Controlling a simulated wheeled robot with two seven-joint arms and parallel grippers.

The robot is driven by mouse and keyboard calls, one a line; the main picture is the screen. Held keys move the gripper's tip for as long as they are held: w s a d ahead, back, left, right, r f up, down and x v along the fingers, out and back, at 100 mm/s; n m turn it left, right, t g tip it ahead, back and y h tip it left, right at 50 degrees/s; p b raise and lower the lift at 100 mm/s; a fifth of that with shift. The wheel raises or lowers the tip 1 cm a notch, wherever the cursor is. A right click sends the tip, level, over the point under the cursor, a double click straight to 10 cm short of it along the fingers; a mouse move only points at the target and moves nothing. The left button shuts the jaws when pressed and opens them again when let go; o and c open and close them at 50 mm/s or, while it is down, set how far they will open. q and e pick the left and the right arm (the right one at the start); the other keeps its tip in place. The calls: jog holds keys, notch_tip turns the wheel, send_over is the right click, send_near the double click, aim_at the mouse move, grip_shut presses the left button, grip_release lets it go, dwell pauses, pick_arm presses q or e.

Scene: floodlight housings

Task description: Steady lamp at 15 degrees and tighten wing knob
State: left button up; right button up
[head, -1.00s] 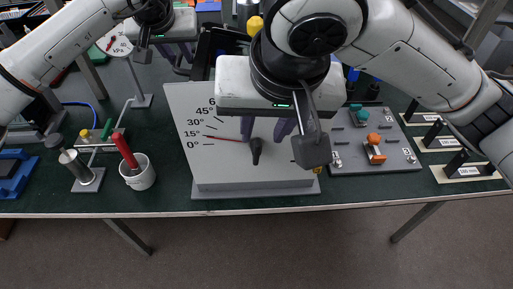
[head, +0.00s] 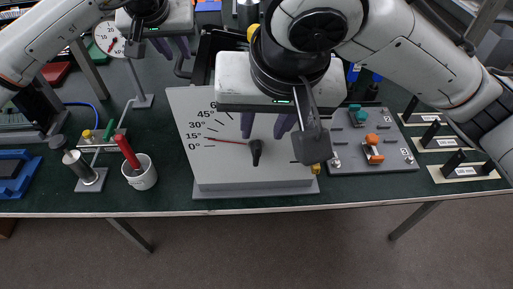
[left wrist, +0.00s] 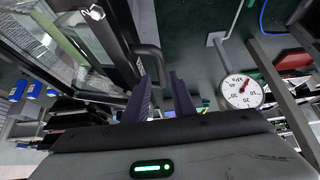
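A grey housing panel (head: 230,178) stands on the table with a printed scale of 0, 15, 30 and 45 degrees. A thin red pointer (head: 226,141) lies close to the 15 mark. A black wing knob (head: 256,150) sits at the pointer's right end. My right gripper (head: 266,126) is open, its purple fingers hanging over the panel just above the knob; I cannot tell whether they touch anything. My left gripper (head: 172,47) is open and empty at the back left. Its two fingers stand apart in the left wrist view (left wrist: 162,95). The lamp itself is not clearly visible, perhaps behind my right arm.
A round white dial (head: 108,40) stands behind left, also in the left wrist view (left wrist: 242,92). A white cup (head: 140,174) with a red-handled tool stands left of the panel. A board of knobs (head: 368,145) and labelled black parts (head: 463,170) lie right. The front table edge is clear.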

pick_arm(q)
jog(key=shift+v, duration=1.6)
jog(key=shift+f, duration=0.1)
